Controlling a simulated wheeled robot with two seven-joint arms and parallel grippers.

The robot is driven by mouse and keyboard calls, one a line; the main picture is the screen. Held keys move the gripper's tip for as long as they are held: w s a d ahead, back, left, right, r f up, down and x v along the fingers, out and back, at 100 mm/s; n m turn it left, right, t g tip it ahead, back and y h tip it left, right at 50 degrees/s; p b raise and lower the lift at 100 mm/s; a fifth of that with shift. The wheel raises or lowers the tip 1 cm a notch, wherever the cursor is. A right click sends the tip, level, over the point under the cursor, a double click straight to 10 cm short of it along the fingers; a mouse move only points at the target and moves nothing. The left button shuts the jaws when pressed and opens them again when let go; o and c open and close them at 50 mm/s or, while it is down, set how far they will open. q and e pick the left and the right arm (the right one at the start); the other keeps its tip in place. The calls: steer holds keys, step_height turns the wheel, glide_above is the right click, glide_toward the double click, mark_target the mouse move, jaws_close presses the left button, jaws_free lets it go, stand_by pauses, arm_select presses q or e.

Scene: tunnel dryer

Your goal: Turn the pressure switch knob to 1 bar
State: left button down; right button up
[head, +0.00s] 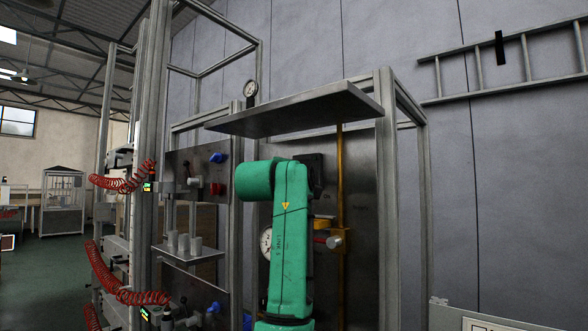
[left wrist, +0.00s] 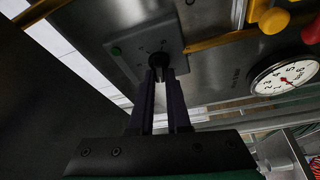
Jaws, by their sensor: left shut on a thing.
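The pressure switch knob (left wrist: 158,60) is small and black. It sits on a grey plate (left wrist: 178,62) with marks around it and a green spot (left wrist: 116,51) near one corner. My left gripper (left wrist: 159,74) has its two dark fingers shut on the knob, one on each side. The knob's pointer and setting are too small and covered to read. In the head view my green arm hides the knob and the fingers. A round white gauge with a red needle (left wrist: 284,77) is right of the plate; it also shows partly behind my arm in the head view (head: 266,243). My right gripper is not in view.
A yellow pipe (left wrist: 225,38) runs beside the plate toward a yellow handle (left wrist: 273,20) and a red part (left wrist: 311,34). In the head view a metal shelf (head: 295,112) juts out above my arm. Frame posts (head: 387,200) and red coiled hoses (head: 122,181) stand at the sides.

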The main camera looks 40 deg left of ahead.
arm_select(q)
steer(key=shift+r+n+g+h+p, duration=0.1)
steer(key=shift+n+g+h+p, duration=0.5)
steer(key=shift+n, duration=1.3)
steer(key=shift+r+n+g+h+p, duration=0.1)
steer(key=shift+n+g+h+p, duration=0.2)
steer(key=shift+n+g+p, duration=1.05)
steer(key=shift+n+t+b, duration=0.45)
steer(key=shift+n+t, duration=0.2)
steer(key=c, duration=0.9)
jaws_free()
steer(key=shift+w+f, duration=0.1)
steer(key=shift+w, duration=0.1)
